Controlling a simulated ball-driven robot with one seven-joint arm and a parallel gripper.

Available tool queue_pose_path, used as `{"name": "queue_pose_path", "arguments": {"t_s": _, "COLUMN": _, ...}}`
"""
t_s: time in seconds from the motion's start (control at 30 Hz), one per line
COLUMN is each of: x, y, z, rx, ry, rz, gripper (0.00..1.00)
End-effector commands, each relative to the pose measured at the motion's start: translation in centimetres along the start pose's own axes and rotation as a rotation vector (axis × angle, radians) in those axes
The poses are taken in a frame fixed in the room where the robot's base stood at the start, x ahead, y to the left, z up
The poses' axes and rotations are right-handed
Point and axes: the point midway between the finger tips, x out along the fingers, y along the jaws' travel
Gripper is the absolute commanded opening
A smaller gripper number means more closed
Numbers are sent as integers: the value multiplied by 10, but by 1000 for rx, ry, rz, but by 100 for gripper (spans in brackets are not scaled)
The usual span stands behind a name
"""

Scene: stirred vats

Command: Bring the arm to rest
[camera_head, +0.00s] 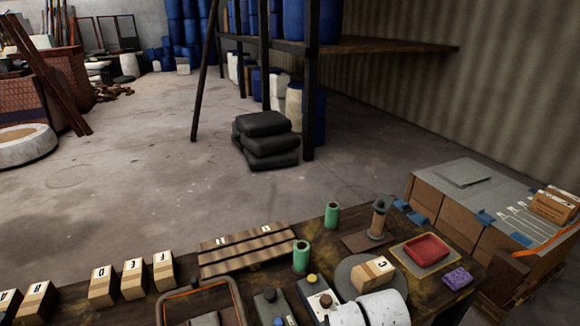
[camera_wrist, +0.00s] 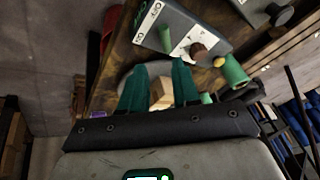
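My gripper (camera_wrist: 160,68) shows in the wrist view with its two teal fingers apart, and nothing is held between them. A cardboard box (camera_wrist: 162,92) shows through the gap, farther off on the grey round plate. In the head view this box, marked C (camera_head: 372,272), sits on the grey round plate (camera_head: 345,277). White rounded parts of my arm (camera_head: 372,308) show at the bottom edge, close in front of that box in the picture. The gripper itself is not seen in the head view.
The dark bench holds green cylinders (camera_head: 301,257), a control box with knobs (camera_head: 318,297), a red tray (camera_head: 426,250), a slatted rack (camera_head: 245,250) and several lettered boxes (camera_head: 133,279). A carton stack (camera_head: 450,205) stands at right. The floor (camera_head: 150,180) behind is open.

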Motion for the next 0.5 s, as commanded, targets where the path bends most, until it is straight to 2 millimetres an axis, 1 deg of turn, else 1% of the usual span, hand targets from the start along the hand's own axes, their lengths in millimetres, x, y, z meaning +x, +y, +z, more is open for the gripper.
{"name": "queue_pose_path", "arguments": {"t_s": 0.03, "x": 3, "y": 15, "z": 11, "rx": -13, "ry": -12, "rz": 14, "gripper": 31}}
{"name": "queue_pose_path", "arguments": {"t_s": 0.07, "x": 3, "y": 25, "z": 18, "rx": -25, "ry": -19, "rz": 22, "gripper": 31}}
{"name": "queue_pose_path", "arguments": {"t_s": 0.17, "x": 0, "y": 66, "z": 50, "rx": -85, "ry": -56, "rz": 52, "gripper": 31}}
{"name": "queue_pose_path", "arguments": {"t_s": 0.2, "x": -3, "y": 84, "z": 66, "rx": -116, "ry": -76, "rz": 64, "gripper": 31}}
{"name": "queue_pose_path", "arguments": {"t_s": 0.23, "x": -6, "y": 97, "z": 78, "rx": -139, "ry": -91, "rz": 72, "gripper": 31}}
{"name": "queue_pose_path", "arguments": {"t_s": 0.3, "x": -16, "y": 126, "z": 107, "rx": -193, "ry": -129, "rz": 89, "gripper": 31}}
{"name": "queue_pose_path", "arguments": {"t_s": 0.37, "x": -26, "y": 149, "z": 132, "rx": -239, "ry": -164, "rz": 98, "gripper": 31}}
{"name": "queue_pose_path", "arguments": {"t_s": 0.4, "x": -34, "y": 163, "z": 148, "rx": -269, "ry": -187, "rz": 102, "gripper": 31}}
{"name": "queue_pose_path", "arguments": {"t_s": 0.5, "x": -55, "y": 190, "z": 185, "rx": -337, "ry": -240, "rz": 106, "gripper": 31}}
